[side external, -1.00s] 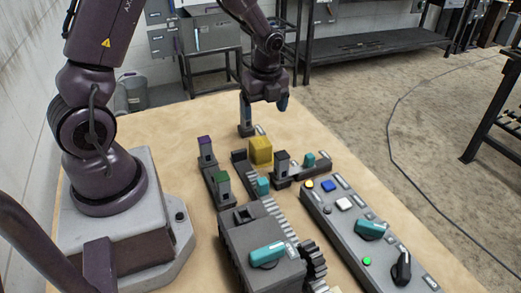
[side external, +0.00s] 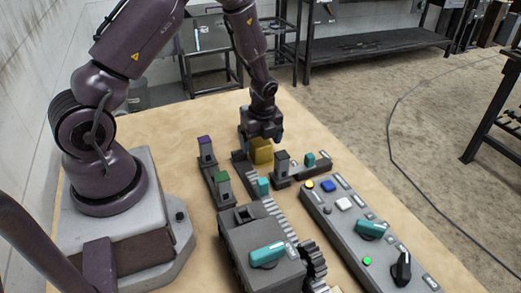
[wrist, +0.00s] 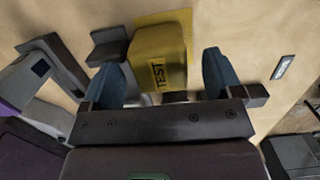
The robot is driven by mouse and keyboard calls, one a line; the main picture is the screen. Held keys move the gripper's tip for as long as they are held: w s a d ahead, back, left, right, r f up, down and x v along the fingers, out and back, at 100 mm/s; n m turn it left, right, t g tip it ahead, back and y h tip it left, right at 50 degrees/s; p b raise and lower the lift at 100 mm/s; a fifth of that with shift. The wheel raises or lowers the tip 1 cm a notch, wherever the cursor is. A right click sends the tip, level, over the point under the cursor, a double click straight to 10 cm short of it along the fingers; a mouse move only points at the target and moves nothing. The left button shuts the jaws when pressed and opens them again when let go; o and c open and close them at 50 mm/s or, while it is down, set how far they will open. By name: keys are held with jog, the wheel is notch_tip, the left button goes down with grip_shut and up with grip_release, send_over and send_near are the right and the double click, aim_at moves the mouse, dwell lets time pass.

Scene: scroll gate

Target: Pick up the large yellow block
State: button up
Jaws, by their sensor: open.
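The large yellow block (side external: 261,150) sits on the table among the dark fixtures, beside a toothed grey rack. My gripper (side external: 262,136) is low, right at the block, and hides its upper back part in the side view. In the wrist view the yellow block (wrist: 160,55), with the word TEST on it, lies between the two blue fingers of my gripper (wrist: 170,75). The fingers are open, one on each side, with a visible gap on the right. I cannot tell whether the left finger touches it.
Posts with a purple top (side external: 205,143) and a green top (side external: 222,178) stand left of the block. A dark post (side external: 282,160) stands close on its right. A geared grey box (side external: 262,245) and a button panel (side external: 345,205) are nearer the camera.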

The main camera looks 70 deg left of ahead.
jog(key=shift+c, duration=0.2)
jog(key=c, duration=1.1)
jog(key=shift+r, duration=0.15)
